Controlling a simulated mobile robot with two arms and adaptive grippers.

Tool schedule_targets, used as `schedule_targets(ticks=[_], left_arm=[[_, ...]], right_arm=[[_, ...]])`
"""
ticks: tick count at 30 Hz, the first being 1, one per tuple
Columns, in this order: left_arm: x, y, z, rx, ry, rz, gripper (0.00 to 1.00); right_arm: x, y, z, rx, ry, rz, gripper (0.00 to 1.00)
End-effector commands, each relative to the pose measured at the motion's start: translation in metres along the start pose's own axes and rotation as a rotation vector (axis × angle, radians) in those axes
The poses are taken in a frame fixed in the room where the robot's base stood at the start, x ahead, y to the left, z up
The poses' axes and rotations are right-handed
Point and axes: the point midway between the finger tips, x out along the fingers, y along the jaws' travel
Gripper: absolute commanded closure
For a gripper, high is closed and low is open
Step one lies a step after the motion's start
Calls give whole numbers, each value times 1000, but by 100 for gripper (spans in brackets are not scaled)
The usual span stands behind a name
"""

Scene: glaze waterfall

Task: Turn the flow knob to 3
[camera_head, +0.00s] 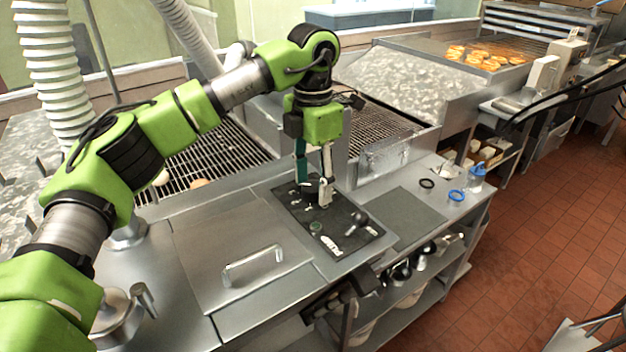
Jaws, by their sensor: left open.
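A black control panel (298,208) lies on the steel counter, with white markings, a small green button (315,227) and a dark lever-like control with a pale round end (358,220). My left gripper (313,184) points down over the far end of the panel. Its fingers are apart, one teal and one pale grey. A dark, low shape, which may be the flow knob, shows between and behind the fingertips. They partly hide it, so I cannot tell its setting or whether they touch it. My right gripper is not in view.
A steel lid with a handle (252,266) lies left of the panel. Wire racks (385,128) lie behind. Glazed pastries (485,58) sit at the back right.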

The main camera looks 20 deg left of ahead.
Motion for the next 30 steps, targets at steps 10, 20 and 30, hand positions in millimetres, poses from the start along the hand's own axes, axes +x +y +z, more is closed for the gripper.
schedule_targets(ticks=[10,20,30], left_arm=[[-36,0,1,-1,-4,2,51],[-102,0,1,0,-2,2,51],[-120,0,0,0,0,-1,51]], right_arm=[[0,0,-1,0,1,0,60],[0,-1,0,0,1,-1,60],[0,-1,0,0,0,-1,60]])
